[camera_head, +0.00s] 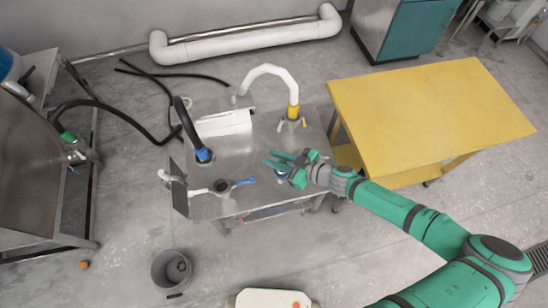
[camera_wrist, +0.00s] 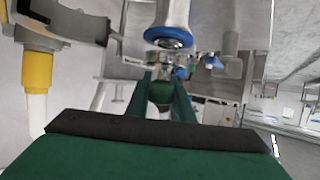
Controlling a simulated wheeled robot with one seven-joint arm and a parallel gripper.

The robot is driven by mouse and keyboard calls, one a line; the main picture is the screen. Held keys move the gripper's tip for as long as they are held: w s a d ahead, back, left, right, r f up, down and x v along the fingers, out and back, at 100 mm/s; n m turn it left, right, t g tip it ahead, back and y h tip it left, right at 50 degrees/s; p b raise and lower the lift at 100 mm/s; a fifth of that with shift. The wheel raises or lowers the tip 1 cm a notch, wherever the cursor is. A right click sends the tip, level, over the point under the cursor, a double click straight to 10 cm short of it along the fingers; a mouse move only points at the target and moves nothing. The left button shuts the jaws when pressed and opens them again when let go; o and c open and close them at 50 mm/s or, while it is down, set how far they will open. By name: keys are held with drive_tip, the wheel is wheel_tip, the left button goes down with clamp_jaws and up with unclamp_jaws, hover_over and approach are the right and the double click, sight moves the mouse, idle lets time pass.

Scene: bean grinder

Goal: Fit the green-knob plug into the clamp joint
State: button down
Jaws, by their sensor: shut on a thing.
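My gripper (camera_head: 275,160) reaches in from the right over the steel table in the head view. In the wrist view its green fingers (camera_wrist: 161,98) are closed around a dark green rounded knob (camera_wrist: 160,91), which I take to be the plug's knob. The rest of the plug is hidden or too small to make out. Small metal fittings (camera_wrist: 158,62) show just beyond the knob; I cannot tell whether the plug touches them or whether they are the clamp joint. A blue-collared pipe end (camera_wrist: 168,37) is just above them.
The steel table (camera_head: 240,200) holds a black hose with blue collar (camera_head: 204,155), a white hose with yellow collar (camera_head: 293,112), a white box (camera_head: 224,122) and a ring part with blue handle (camera_head: 222,186). A yellow table (camera_head: 430,105) stands right; a bin (camera_head: 171,270) stands in front.

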drive_tip(key=shift+f, duration=0.7)
drive_tip(key=c, duration=1.5)
unclamp_jaws()
drive_tip(key=shift+o, duration=0.2)
drive_tip(key=v, duration=1.1)
drive_tip(key=shift+a+r, duration=0.1)
drive_tip(key=shift+a, duration=0.05)
